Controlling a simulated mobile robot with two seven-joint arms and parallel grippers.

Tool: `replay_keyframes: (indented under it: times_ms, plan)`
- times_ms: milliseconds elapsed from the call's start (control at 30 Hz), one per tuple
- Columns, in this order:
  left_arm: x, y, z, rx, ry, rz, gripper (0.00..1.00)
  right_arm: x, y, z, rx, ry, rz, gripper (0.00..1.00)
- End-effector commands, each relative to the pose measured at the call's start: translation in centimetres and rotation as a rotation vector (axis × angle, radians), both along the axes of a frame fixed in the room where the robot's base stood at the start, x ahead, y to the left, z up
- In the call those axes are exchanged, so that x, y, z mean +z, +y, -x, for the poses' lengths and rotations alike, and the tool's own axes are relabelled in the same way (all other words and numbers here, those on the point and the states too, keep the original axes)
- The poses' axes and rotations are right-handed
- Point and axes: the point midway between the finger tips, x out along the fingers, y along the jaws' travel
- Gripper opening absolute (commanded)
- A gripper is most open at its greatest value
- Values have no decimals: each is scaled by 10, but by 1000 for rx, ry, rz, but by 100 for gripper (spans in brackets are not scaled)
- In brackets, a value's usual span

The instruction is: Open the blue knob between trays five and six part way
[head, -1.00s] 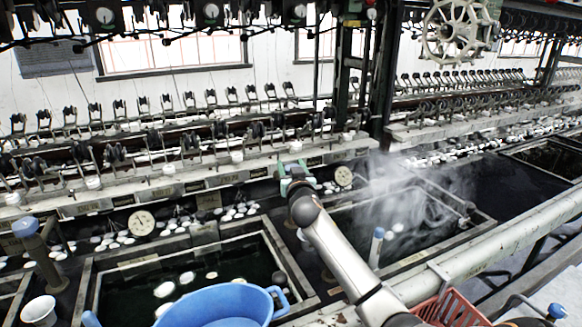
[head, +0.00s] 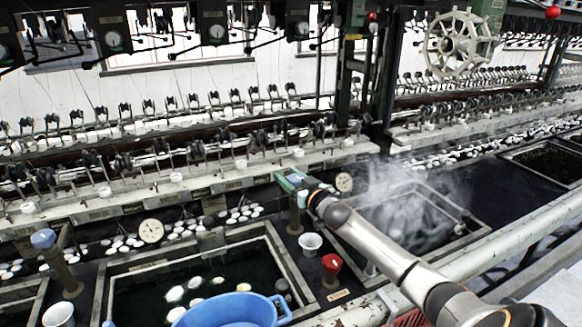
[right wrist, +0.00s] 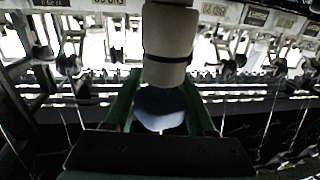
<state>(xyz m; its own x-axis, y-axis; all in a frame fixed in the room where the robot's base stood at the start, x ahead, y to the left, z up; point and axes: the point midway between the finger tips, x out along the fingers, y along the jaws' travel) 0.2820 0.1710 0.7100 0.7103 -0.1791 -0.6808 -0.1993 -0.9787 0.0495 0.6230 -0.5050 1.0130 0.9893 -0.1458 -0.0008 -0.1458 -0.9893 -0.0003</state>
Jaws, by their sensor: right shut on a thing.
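The blue knob (right wrist: 160,108) sits between the two green fingers of my right gripper (right wrist: 160,118) in the right wrist view. Its pale post (right wrist: 170,45) has a dark band and runs to the top of that picture. In the head view my right gripper (head: 290,181) is at the top of the post (head: 295,217), between the near tray (head: 275,248) with white cocoons and the steaming tray (head: 478,233). It is shut on the knob, which the fingers and wrist partly hide. The knob's turn angle cannot be told. My left gripper is out of view.
A white cup (head: 311,244) and a red knob (head: 332,263) stand just below my right forearm. A blue basin (head: 228,312) is at the front. Another blue knob (head: 43,239) stands at the left.

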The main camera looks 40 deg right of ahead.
Motion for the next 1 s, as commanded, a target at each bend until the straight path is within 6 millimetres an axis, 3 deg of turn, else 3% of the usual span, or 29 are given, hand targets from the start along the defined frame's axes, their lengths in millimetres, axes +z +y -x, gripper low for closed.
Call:
replay_keyframes:
  times_ms: [100, 500, 1000]
  plan:
    - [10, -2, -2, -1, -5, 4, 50, 2, -1, 0, 68, 3, 8, 0]
    - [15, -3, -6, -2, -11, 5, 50, 0, 5, 0, 230, 2, 5, 0]
    - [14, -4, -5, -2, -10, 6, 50, 0, 8, 0, 275, 0, 2, 0]
